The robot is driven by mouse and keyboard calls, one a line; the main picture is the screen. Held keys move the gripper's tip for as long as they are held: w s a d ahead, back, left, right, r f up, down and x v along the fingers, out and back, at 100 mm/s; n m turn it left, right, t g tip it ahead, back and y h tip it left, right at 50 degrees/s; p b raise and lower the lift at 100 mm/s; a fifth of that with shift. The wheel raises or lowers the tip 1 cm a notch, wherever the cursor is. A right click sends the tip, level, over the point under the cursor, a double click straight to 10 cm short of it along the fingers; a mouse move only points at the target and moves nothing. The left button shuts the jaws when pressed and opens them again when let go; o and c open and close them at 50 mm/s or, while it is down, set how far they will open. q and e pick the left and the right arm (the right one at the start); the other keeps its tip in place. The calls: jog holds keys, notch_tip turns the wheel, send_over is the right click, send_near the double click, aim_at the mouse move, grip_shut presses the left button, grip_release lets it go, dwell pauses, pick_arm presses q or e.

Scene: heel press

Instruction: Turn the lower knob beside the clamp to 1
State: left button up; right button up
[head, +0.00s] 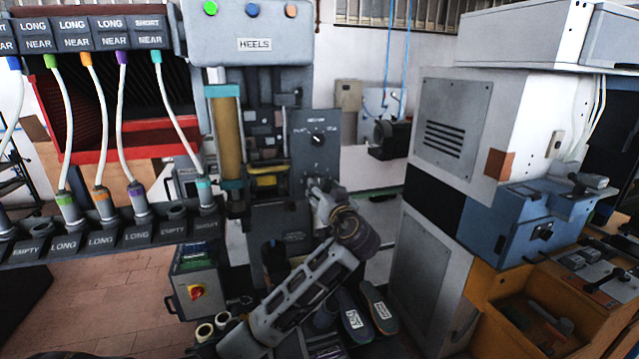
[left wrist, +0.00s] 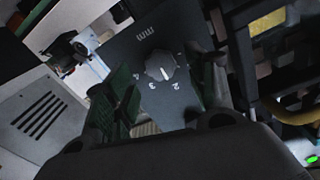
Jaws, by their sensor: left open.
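The lower knob (left wrist: 160,66) is a grey round dial on a dark panel, with numbers 1 to 4 around it. Its white mark points down and slightly right in the left wrist view, between 3 and 2, seemingly nearer 2. In the head view the dark panel (head: 300,165) carries an upper black knob (head: 318,139); the lower knob is hidden behind my left gripper (head: 319,190). The left gripper also shows in the left wrist view (left wrist: 165,95), its green-padded fingers open on either side of the knob, apparently not touching it. My right gripper is out of view.
The yellow clamp cylinder (head: 227,135) of the heel press stands left of the panel. Shoes (head: 378,308) lie below my arm. A grey cabinet (head: 450,125) and blue box (head: 515,220) stand to the right. Tubes and labelled holders (head: 110,235) fill the left.

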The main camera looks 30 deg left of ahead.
aim_at(319, 185)
pick_arm(q)
jog(key=shift+p+x, duration=0.4)
jog(key=shift+x, duration=1.5)
jog(key=shift+c, duration=0.4)
jog(key=c, duration=1)
